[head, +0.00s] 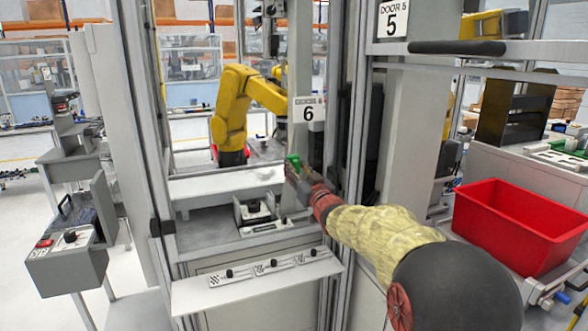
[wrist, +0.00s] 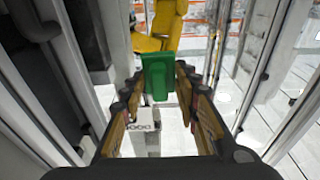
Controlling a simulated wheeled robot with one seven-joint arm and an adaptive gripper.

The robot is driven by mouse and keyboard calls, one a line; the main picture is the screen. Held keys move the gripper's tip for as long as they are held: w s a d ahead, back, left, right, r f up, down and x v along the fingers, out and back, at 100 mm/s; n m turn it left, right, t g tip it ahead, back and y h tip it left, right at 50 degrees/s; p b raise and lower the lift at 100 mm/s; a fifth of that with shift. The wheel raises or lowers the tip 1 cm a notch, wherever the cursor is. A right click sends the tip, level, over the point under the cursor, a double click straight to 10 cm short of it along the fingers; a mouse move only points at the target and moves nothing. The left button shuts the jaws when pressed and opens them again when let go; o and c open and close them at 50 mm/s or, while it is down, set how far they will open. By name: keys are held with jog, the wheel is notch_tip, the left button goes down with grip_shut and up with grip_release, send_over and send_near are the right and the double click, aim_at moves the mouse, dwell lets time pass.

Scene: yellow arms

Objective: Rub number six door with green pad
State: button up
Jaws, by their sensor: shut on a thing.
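The number six door (head: 309,110) carries a white sign with a 6 and stands in the middle of the head view, in a grey metal frame. My gripper (head: 294,172) is in front of the door area, below the sign. It is shut on the green pad (head: 294,161), whose top edge shows in the head view. In the wrist view the green pad (wrist: 158,76) sits upright between the fingertips of my gripper (wrist: 158,85). I cannot tell whether the pad touches the door.
A yellow robot arm (head: 246,100) stands behind the door. A shelf with small switches (head: 258,282) juts out below. A grey control box (head: 70,255) is at left and a red bin (head: 515,225) at right. The door 5 sign (head: 393,18) hangs at upper right.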

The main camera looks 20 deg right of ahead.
jog(key=shift+s, duration=0.2)
jog(key=shift+s+b, duration=0.3)
jog(key=shift+s, duration=1.15)
